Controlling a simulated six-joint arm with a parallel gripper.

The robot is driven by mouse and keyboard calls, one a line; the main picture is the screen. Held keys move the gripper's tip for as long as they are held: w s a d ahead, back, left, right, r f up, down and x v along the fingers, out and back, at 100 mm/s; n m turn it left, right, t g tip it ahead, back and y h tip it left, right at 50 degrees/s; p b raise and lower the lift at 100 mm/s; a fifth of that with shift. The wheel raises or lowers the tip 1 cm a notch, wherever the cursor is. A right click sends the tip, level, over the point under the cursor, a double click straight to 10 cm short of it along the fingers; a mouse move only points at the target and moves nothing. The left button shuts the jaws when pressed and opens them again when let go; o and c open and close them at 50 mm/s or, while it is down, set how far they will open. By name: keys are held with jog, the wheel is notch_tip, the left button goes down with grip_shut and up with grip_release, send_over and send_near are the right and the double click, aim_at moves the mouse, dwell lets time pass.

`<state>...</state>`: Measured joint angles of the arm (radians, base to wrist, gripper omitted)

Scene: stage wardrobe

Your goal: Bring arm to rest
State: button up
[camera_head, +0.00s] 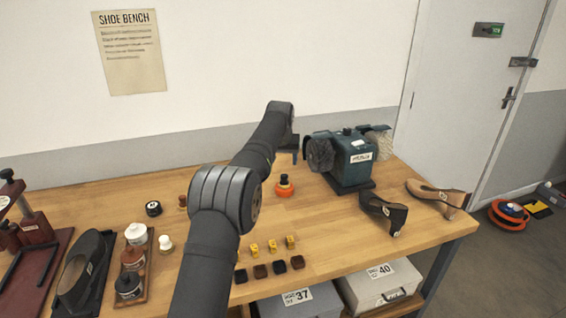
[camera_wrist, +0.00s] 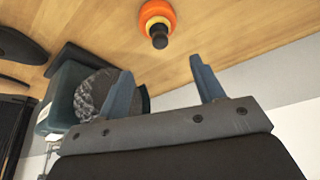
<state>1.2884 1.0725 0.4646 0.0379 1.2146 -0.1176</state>
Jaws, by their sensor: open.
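My gripper (camera_wrist: 165,88) is open and empty in the wrist view, its two blue fingers apart with bare bench top beyond them. In the head view my arm reaches up over the bench, and a blue finger of the gripper (camera_head: 294,150) shows just left of the polishing machine. An orange round object with a dark knob (camera_head: 284,187) stands on the bench below and in front of the gripper. It also shows in the wrist view (camera_wrist: 157,15), beyond the fingertips and apart from them.
The teal polishing machine (camera_head: 352,160) with brush wheels stands close right of the gripper. A black shoe (camera_head: 383,212) and a tan shoe (camera_head: 438,194) lie at the right. Several small yellow and dark pieces lie near the front edge. Jars stand on a wooden tray (camera_head: 143,290) at left.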

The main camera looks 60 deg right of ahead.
aim_at(284, 175)
jog(key=x, duration=1.2)
jog(key=shift+d+f, duration=0.1)
jog(key=shift+f, duration=0.15)
jog(key=shift+w+r, duration=0.1)
jog(key=shift+r, duration=1.45)
